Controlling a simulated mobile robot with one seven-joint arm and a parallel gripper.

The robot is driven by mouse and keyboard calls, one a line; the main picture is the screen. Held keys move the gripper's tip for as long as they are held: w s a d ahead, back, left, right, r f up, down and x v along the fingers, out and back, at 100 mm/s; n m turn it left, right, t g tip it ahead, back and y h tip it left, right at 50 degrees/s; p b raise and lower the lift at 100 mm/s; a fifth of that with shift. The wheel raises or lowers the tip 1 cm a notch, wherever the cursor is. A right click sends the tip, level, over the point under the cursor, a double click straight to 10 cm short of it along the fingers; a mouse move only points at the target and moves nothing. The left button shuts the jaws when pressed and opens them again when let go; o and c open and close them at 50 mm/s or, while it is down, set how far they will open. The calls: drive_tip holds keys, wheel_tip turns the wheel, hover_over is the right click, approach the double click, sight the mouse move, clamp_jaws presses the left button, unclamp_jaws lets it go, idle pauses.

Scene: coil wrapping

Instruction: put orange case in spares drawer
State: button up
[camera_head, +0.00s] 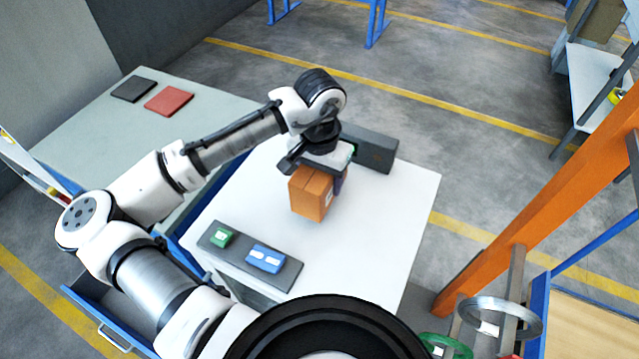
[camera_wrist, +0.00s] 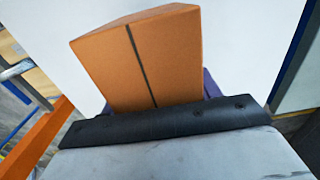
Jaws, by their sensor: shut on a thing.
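The orange case (camera_head: 310,192) is a box held in my gripper (camera_head: 322,166) above the white table top (camera_head: 400,215). My gripper is shut on it. In the wrist view the orange case (camera_wrist: 145,60) stands out past the dark gripper bar (camera_wrist: 175,122), with a dark line down its face. Something purple (camera_wrist: 211,84) shows beside and behind it; I cannot tell what it is. An open drawer (camera_head: 95,312) with blue sides and a pale handle shows at the lower left, partly hidden by my arm. I see no label on it.
A dark grey strip (camera_head: 285,281) on the table's front left carries a green case (camera_head: 222,237) and a blue case (camera_head: 265,258). A dark grey block (camera_head: 376,152) stands behind my gripper. An orange post (camera_head: 545,210) rises at the right. The table's right side is clear.

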drive_tip(key=shift+f, duration=1.5)
drive_tip(key=shift+f, duration=0.1)
drive_tip(key=o, duration=1.4)
